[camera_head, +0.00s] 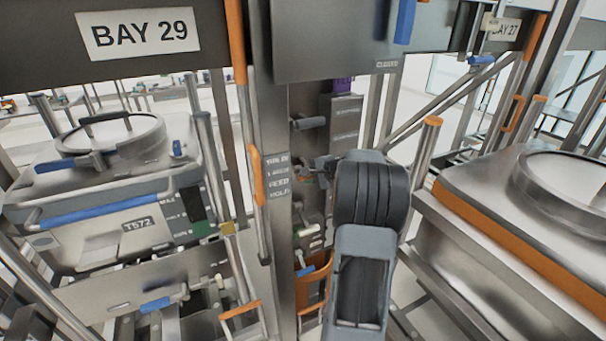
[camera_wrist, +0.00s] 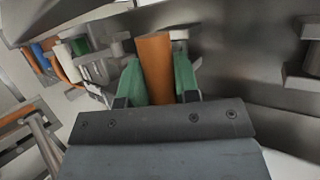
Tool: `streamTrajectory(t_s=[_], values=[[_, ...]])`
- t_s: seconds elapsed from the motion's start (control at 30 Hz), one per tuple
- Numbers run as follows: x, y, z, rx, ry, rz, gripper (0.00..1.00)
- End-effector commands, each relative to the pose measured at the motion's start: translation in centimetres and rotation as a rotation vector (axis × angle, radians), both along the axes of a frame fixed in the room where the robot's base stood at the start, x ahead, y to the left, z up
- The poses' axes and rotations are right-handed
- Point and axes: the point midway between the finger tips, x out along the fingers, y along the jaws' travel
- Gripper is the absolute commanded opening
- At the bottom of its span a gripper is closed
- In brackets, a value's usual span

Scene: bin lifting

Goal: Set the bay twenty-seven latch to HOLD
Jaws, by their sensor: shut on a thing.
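My gripper (camera_wrist: 159,76) has green fingers closed on both sides of an orange handle (camera_wrist: 156,62) in the wrist view. In the head view my dark grey wrist and arm cover most of that spot, and the held handle cannot be made out clearly. A label (camera_head: 278,180) on the steel post just left of my gripper carries several lines, the lowest seeming to read HOLD. I cannot tell which line the handle points to.
A BAY 29 sign (camera_head: 139,33) hangs upper left, above a lidded steel bin (camera_head: 100,150) tagged T572. Another round-lidded bin (camera_head: 565,190) with an orange edge stands at right. A dark knob (camera_head: 311,123) juts out above my gripper. Posts and rails crowd both sides.

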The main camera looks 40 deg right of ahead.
Motion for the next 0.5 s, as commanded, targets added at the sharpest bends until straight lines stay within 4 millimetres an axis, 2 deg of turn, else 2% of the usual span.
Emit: streamTrajectory(t_s=[0.5], values=[[0.01, -0.78, 0.88, 0.001, -0.005, -0.012, 0.00]])
